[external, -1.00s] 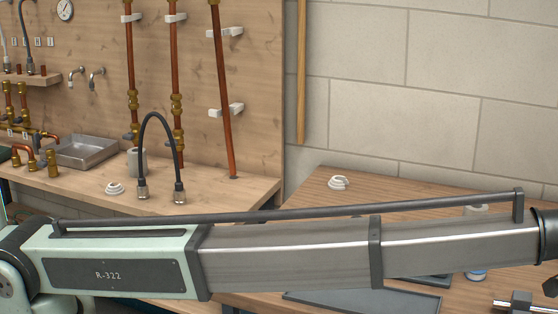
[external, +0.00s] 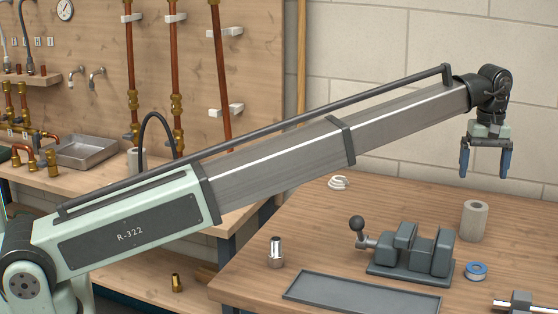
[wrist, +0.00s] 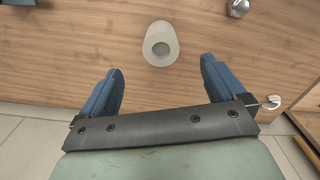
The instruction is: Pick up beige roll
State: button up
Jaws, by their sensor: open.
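The beige roll (external: 473,221) stands upright on the right-hand table, to the right of the grey vise. In the wrist view the roll (wrist: 161,45) shows from above with its round hole, ahead of and between the two blue fingers. My gripper (external: 484,174) is open and empty, pointing down in the air above the table, up and slightly to the right of the roll. In the wrist view my gripper (wrist: 162,72) has its fingers wide apart, with nothing between them.
A grey vise (external: 410,250) with a ball-ended handle stands left of the roll. A blue-and-white tape ring (external: 476,271) lies in front of the roll. A dark flat tray (external: 360,294), a metal fitting (external: 275,253) and a white coil (external: 339,182) are also on the table.

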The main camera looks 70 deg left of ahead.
aim_at(477, 206)
jog(key=f, duration=0.5)
jog(key=a+f, duration=0.1)
jog(key=f, duration=0.2)
jog(key=shift+f, duration=0.1)
jog(key=shift+w+f, duration=0.2)
jog(key=shift+f, duration=1.2)
jog(key=shift+w+f, duration=0.15)
jog(key=shift+f, duration=1.2)
jog(key=c, duration=1.1)
jog(key=shift+r, duration=0.1)
jog(key=shift+c, duration=0.2)
